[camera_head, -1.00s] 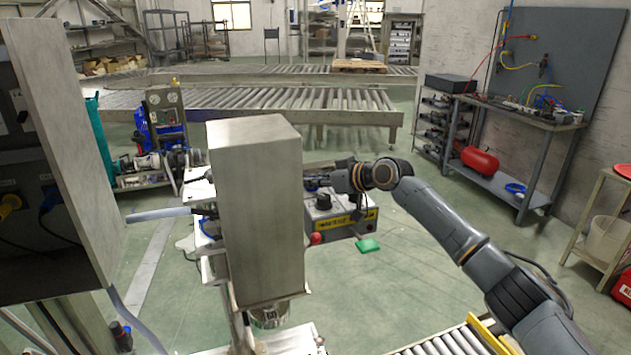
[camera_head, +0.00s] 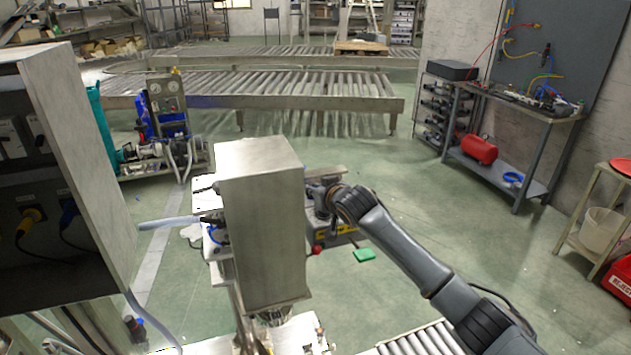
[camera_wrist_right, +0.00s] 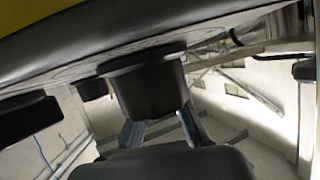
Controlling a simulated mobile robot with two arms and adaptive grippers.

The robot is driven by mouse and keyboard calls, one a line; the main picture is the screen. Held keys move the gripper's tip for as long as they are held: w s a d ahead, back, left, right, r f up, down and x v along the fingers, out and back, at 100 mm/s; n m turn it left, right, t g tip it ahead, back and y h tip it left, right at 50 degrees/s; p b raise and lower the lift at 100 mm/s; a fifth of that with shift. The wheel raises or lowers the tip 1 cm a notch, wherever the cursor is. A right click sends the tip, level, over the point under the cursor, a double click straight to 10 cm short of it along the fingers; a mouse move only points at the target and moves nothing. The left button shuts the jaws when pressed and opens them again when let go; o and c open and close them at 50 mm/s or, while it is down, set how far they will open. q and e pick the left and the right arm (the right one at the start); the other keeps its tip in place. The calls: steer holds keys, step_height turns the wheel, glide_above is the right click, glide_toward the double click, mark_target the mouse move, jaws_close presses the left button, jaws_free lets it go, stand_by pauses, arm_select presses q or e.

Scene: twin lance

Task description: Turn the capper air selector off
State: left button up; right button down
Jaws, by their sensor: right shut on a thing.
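A grey control box (camera_head: 347,241) with a yellow label strip stands behind the tall metal housing, in the middle of the head view. My right arm covers most of its face. My right gripper (camera_head: 312,193) is at the upper part of this box, its fingers largely hidden by my wrist. In the right wrist view a round black knob (camera_wrist_right: 148,85) sticks out of the panel, right at my gripper's dark finger (camera_wrist_right: 170,162); the gripper is shut on it. More black knobs (camera_wrist_right: 28,118) show to the left. I cannot read which is the air selector. My left gripper is not in view.
The tall metal housing (camera_head: 262,235) stands close left of my right gripper. An electrical cabinet (camera_head: 75,130) fills the left side. Open floor lies to the right.

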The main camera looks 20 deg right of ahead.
steer(key=shift+a+m+h, duration=0.2)
steer(key=shift+m+h, duration=0.9)
steer(key=shift+h, duration=0.2)
steer(key=c, duration=1.4)
jaws_free()
step_height(320, 180, up, 10)
steer(key=shift+f, duration=0.1)
